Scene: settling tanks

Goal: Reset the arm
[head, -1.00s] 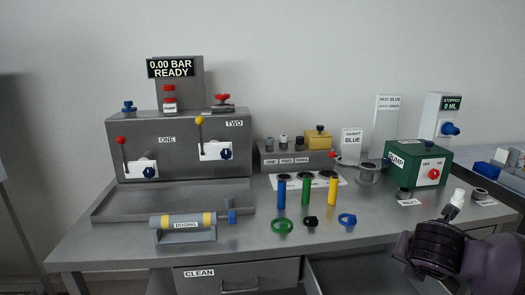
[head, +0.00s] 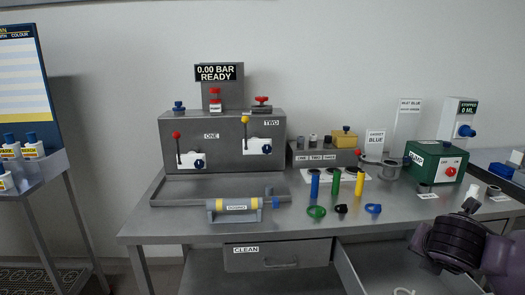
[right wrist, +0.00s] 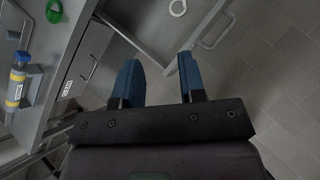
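My right arm (head: 462,245) enters the head view at the lower right, in front of the bench's right end. Its fingertips cannot be made out there. In the right wrist view my right gripper (right wrist: 157,70) has its two blue fingers apart with nothing between them. It points down over the front of the bench, near an open drawer (right wrist: 155,35). A small white piece (head: 471,204) shows just above the arm in the head view; I cannot tell whether it belongs to the arm. My left gripper is not in view.
The steel bench (head: 210,228) carries a two-lever panel (head: 222,138), a dosing cylinder (head: 235,208), coloured tubes and rings, and a green pump (head: 435,163). The CLEAN drawer (head: 278,255) is shut. A white ring (right wrist: 178,7) lies in the open drawer. A side stand (head: 30,165) is at left.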

